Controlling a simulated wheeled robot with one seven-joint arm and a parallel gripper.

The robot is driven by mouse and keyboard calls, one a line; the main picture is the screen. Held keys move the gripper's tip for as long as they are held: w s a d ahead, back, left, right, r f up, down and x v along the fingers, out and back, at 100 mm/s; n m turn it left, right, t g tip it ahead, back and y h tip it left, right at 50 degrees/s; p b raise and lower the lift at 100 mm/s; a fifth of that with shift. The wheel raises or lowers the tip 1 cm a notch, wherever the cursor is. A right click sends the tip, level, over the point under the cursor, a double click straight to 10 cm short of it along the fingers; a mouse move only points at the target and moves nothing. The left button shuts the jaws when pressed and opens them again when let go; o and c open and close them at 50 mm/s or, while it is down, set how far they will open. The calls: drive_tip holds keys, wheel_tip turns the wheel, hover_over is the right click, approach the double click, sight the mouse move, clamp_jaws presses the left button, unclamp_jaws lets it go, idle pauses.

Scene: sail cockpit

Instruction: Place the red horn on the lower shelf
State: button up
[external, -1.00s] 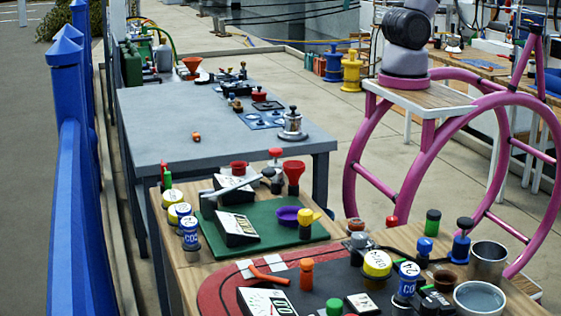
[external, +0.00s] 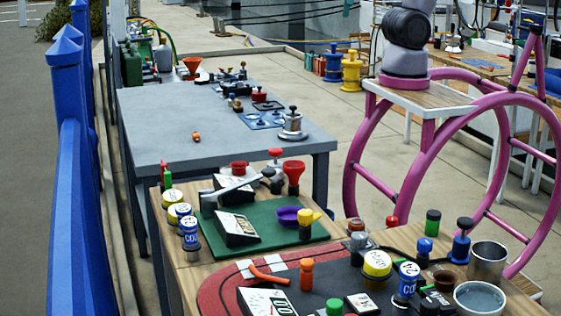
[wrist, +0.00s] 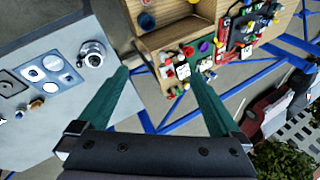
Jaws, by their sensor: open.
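The red horn (external: 293,174), a flared red cup on a dark stem, stands upright at the far right corner of the wooden table in the external view. Several small red items show between the fingertips in the wrist view, too small to tell which is the horn. My gripper (wrist: 157,74) is open and empty in the wrist view, its two green fingers wide apart above the tables. It is out of frame in the external view. A wooden shelf-like recess (wrist: 165,40) shows beyond the fingertips; I cannot tell whether it is the lower shelf.
A green mat (external: 265,240) holds gauges, a purple cup (external: 288,216) and a yellow horn (external: 308,219). Bottles and metal cups (external: 487,262) crowd the front right. The grey table (external: 190,125) behind has much bare top. A blue fence (external: 70,190) runs along the left.

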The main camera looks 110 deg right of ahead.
sight(295, 162)
drive_tip(key=w+a+f+m+g+y, duration=0.3)
drive_tip(key=w+a+f+m+y, duration=0.25)
drive_tip(key=a, duration=0.45)
drive_tip(key=w+a+f+m+g+y, duration=0.2)
drive_tip(key=w+a+f+y, duration=0.3)
drive_tip(key=a+f+y, duration=0.4)
drive_tip(key=w+f+m+t+h, duration=0.25)
drive_tip(key=f+m+t, duration=0.2)
drive_tip(key=f, duration=0.25)
drive_tip(key=w+f+m+t+h, duration=0.1)
drive_tip(key=w+f+m+t, duration=0.35)
drive_tip(key=f, duration=0.25)
drive_tip(key=w+f+m+t+h, duration=0.2)
drive_tip(key=f+m+t, duration=0.25)
drive_tip(key=f, duration=0.25)
drive_tip(key=shift+m, duration=0.5)
drive_tip(key=x, duration=0.9)
drive_tip(key=shift+w+a, duration=0.15)
drive_tip(key=shift+w, duration=0.25)
clamp_jaws()
